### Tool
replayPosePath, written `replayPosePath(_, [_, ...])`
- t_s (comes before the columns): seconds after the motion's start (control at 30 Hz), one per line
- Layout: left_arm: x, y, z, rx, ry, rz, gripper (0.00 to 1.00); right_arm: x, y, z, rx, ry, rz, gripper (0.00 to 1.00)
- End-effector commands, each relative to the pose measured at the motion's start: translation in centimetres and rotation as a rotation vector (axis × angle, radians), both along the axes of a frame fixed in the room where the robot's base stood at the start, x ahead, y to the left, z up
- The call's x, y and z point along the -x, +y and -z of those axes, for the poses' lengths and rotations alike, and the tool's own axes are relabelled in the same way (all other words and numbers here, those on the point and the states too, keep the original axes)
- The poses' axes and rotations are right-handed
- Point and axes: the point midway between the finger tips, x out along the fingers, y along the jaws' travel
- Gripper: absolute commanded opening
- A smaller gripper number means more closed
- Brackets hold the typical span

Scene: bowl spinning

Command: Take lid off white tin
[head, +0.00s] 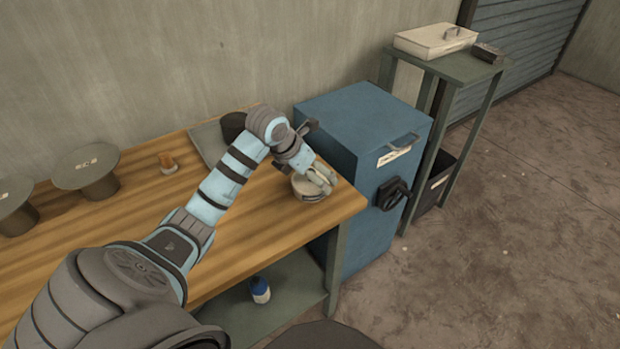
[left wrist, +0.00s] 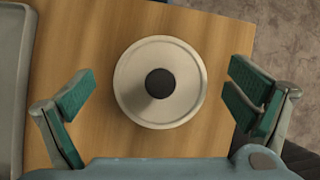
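A pale, off-white round tin (head: 306,190) stands on the wooden table near its right front corner. In the left wrist view its round lid (left wrist: 130,85) is seen from above, with a dark round knob (left wrist: 159,83) in the middle. The lid is on the tin. My left gripper (head: 322,176) is above the tin and partly hides it in the head view. Its green-padded fingers are spread wide on either side of the lid in the left wrist view, with nothing between them held. My right gripper is not in view.
A blue cabinet (head: 350,120) stands close beyond the table's right end. A grey tray (head: 205,143) with a dark object lies behind my left arm. Two flared dark stands (head: 86,165) (head: 10,195) and a small orange-brown item (head: 167,163) are to the left. A white box (head: 433,41) sits on a green stand.

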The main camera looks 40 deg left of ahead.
Motion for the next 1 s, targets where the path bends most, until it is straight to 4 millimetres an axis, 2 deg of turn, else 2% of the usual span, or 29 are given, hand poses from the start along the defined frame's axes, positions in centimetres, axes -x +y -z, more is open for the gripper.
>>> replayPosePath(0.03, [0.0, 0.0, 0.0, 0.000, 0.000, 0.000, 0.86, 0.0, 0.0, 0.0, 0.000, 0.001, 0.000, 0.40])
replayPosePath(0.3, [0.0, 0.0, 0.0, -0.001, 0.000, 0.000, 0.44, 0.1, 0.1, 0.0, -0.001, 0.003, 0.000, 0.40])
replayPosePath(0.4, [0.1, 0.1, 0.0, -0.001, 0.002, -0.001, 0.33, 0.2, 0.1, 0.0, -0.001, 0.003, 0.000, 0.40])
replayPosePath(0.83, [0.2, 0.2, 0.1, -0.002, 0.007, -0.004, 0.30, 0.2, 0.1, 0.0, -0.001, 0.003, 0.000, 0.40])
replayPosePath(1.0, [0.1, 0.2, -1.4, -0.002, 0.003, -0.003, 0.30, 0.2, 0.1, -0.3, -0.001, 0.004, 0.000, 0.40])
